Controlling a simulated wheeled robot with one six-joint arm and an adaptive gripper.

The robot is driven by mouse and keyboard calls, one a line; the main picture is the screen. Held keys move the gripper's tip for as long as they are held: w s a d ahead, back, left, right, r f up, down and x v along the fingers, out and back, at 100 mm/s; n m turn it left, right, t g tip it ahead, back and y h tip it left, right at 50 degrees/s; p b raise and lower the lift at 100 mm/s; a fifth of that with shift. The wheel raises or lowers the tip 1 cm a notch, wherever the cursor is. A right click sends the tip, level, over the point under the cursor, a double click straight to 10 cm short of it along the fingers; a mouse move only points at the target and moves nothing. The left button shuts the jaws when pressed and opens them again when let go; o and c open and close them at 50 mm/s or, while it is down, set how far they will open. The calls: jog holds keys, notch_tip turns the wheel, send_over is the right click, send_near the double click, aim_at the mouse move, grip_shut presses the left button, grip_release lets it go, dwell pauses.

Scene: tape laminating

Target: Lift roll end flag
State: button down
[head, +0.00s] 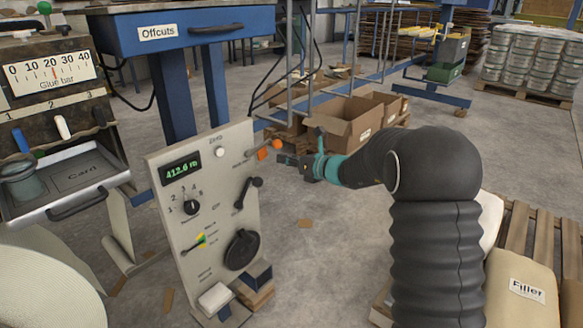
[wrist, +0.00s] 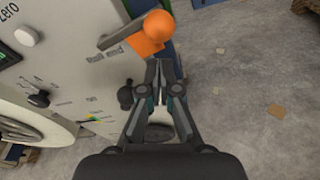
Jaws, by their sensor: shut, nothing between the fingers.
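The roll end flag (head: 262,153) is a small orange plate on a lever at the upper right of the grey control panel (head: 170,235). An orange ball knob (head: 277,144) sits at the lever's end. In the wrist view the orange plate (wrist: 146,46) hangs by the ball (wrist: 158,25), at the top of the picture. My gripper (head: 281,159) is shut and empty, just right of the flag and below the knob in the head view. In the wrist view my fingertips (wrist: 159,66) appear just below the plate; whether they touch it I cannot tell.
The panel also carries a white zero button (head: 219,152), a black lever (head: 247,191), a selector knob (head: 191,207) and a black handwheel (head: 242,250). A blue offcuts table (head: 185,35) stands behind. Cardboard boxes (head: 347,125) stand beyond my gripper. Floor right of the panel is mostly clear.

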jog(key=shift+w+a+r, duration=0.15)
jog(key=shift+w+r, duration=0.2)
jog(key=shift+r, duration=0.25)
